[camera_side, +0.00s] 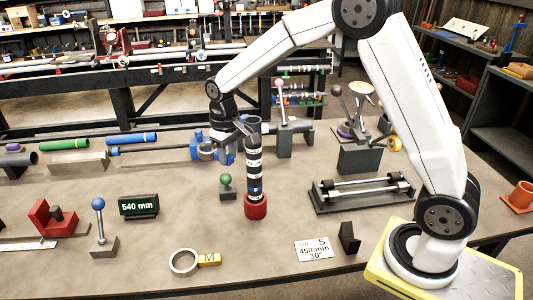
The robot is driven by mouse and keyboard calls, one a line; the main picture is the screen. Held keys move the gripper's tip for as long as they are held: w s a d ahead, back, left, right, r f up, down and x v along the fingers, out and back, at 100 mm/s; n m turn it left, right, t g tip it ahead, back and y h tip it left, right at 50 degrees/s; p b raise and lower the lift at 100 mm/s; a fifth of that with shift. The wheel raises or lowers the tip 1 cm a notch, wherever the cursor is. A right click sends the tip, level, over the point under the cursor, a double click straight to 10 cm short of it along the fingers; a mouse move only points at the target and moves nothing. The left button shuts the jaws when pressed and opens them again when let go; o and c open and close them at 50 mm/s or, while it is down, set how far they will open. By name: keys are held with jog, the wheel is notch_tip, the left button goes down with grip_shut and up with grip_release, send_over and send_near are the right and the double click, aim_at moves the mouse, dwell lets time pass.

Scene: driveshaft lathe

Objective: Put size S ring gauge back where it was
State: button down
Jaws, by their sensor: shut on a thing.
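My gripper (229,156) is at the middle of the bench, just left of an upright banded shaft (254,160). It is shut on a small pale ring (206,151), which appears to be the size S ring gauge. The ring sticks out to the left of the fingers, and its handle is mostly hidden by them. No letter is readable on it. I cannot tell how high it is above the bench. Another ring gauge, marked M (185,262), with a yellow handle, lies at the front. A white card (313,249) reads S, 450 mm, 30°.
The shaft stands in a red base (256,206), close to my gripper. A green-knobbed block (226,187), a 540 mm display (139,205) and a blue-knobbed lever (100,228) stand nearby. A rack with a rod (360,189) is at right. Bench around the M gauge is clear.

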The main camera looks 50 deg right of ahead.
notch_tip(320, 180, up, 9)
jog(key=shift+f, duration=0.1)
jog(key=shift+s+a+r, duration=0.15)
jog(key=shift+s+r, duration=0.1)
jog(key=s+a+n, duration=0.4)
jog(key=s, duration=0.3)
jog(key=n, duration=0.5)
send_over(269, 256)
notch_tip(269, 256, down, 18)
jog(key=shift+r, duration=0.15)
jog(key=shift+f, duration=2.2)
jog(key=shift+f, duration=0.15)
jog(key=shift+f, duration=1.65)
